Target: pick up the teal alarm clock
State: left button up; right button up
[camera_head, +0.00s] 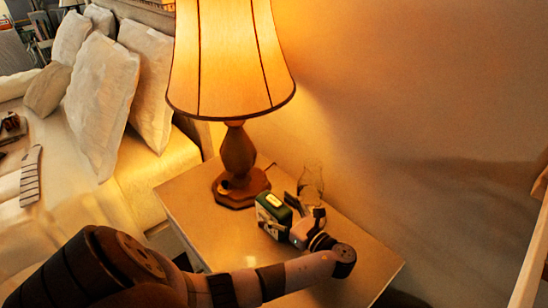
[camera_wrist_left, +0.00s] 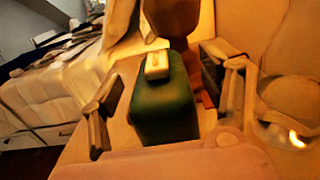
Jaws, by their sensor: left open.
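The teal alarm clock (camera_head: 268,204), a dark green box shape with a pale part on top, stands on the nightstand (camera_head: 197,198). In the left wrist view the clock (camera_wrist_left: 163,108) is upright near the middle. My left gripper (camera_head: 284,214) is at the clock in the head view, with its arm coming over the nightstand's front. In the left wrist view my left gripper (camera_wrist_left: 168,90) is open, one finger on each side of the clock, with visible gaps. The arm and gripper hide part of the clock in the head view. My right gripper is not in view.
A lit lamp (camera_head: 238,160) stands on the nightstand behind the clock. A clear glass vessel (camera_head: 312,182) is close to the right of the clock and gripper. The bed (camera_head: 163,165) with pillows lies left; a wall is behind. The nightstand's front right is bare.

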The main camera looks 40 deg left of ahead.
pick_arm(q)
jog(key=shift+a, duration=1.05)
jog(key=shift+w, duration=0.1)
grip_shut()
